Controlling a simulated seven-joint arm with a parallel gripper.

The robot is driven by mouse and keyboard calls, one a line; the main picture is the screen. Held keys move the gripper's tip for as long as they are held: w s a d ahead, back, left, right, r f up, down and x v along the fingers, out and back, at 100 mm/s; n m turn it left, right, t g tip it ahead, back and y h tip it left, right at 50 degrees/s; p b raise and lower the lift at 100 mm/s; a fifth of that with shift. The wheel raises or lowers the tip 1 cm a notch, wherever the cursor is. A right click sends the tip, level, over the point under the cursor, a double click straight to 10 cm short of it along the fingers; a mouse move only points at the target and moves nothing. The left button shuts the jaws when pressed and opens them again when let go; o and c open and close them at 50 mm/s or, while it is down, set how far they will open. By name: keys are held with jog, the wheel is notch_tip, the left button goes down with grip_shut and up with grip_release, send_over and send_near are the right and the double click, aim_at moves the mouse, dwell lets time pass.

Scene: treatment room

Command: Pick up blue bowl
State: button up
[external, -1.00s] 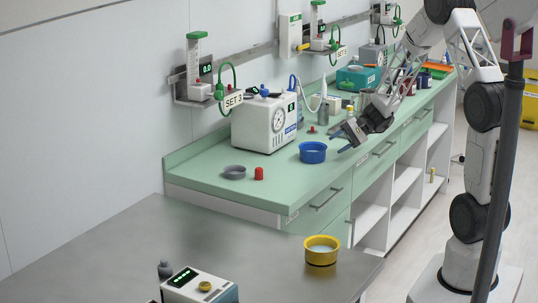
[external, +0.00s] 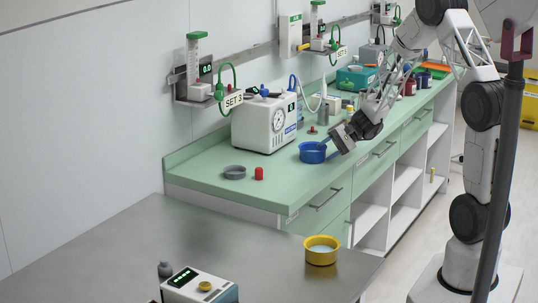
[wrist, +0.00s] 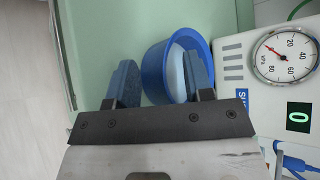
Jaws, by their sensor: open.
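The blue bowl (external: 311,155) stands upright on the green counter, in front of the white gauge machine. My gripper (external: 328,143) is open at the bowl's right side in the external view, angled down toward its rim. In the wrist view the bowl (wrist: 152,74) shows between and beyond the two fingers of my gripper (wrist: 160,62). The right finger overlaps the bowl's opening, and the left finger is outside it over the counter. The near part of the bowl is hidden by the right finger, and I cannot tell whether either finger touches it.
The white gauge machine (external: 265,125) stands close behind the bowl. A yellow bowl (external: 320,250) stands on the metal table (external: 140,240).

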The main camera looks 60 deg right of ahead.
grip_shut()
jog(key=shift+r, duration=0.15)
dwell(0.4)
jog(key=shift+r, duration=1.4)
jog(key=shift+s+r, duration=0.25)
jog(key=shift+r, duration=0.05)
jog(key=s+a, duration=0.2)
jog(key=s, duration=0.5)
jog(key=s+a+r, duration=0.1)
jog(key=s+a, duration=0.2)
jog(key=s, duration=0.4)
jog(key=shift+s+r, duration=0.2)
jog(key=shift+s, duration=0.2)
